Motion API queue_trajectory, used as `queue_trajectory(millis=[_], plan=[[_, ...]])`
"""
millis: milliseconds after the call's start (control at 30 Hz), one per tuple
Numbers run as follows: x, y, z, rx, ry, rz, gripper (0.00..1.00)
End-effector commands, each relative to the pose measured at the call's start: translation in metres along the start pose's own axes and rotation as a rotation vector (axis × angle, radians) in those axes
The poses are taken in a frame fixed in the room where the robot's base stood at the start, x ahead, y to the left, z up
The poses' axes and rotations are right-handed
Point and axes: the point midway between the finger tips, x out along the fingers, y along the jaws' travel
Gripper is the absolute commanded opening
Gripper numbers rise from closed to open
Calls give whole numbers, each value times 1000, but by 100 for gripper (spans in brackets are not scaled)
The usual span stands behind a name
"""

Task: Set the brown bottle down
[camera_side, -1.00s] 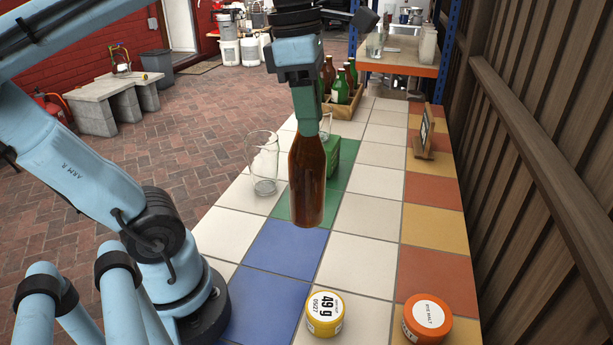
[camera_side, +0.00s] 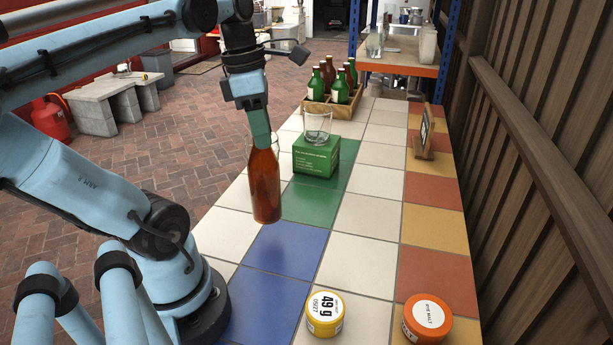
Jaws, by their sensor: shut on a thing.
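The brown bottle (camera_side: 265,188) hangs nearly upright, tilted slightly, in my gripper (camera_side: 261,140). My gripper is shut on its neck from above. The bottle's base appears just above the tiled table, near the white tile left of the green tiles and the far edge of the blue tiles; I cannot tell the exact gap. A clear glass (camera_side: 251,160) stands behind the bottle and is mostly hidden by it and my gripper.
A green box (camera_side: 316,159) with a clear glass (camera_side: 317,124) on top stands right of the bottle. A wooden crate (camera_side: 318,113) of bottles is farther back. A yellow-rimmed tub (camera_side: 325,314) and an orange tub (camera_side: 427,319) are in front. White tiles (camera_side: 361,222) at right are clear.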

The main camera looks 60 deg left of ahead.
Motion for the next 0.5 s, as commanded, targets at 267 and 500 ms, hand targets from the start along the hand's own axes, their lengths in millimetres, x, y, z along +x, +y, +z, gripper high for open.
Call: queue_trajectory(millis=[267, 500], plan=[[13, 19, -10, 1, 0, 0, 0], [41, 19, -14, 2, 0, 0, 0]])
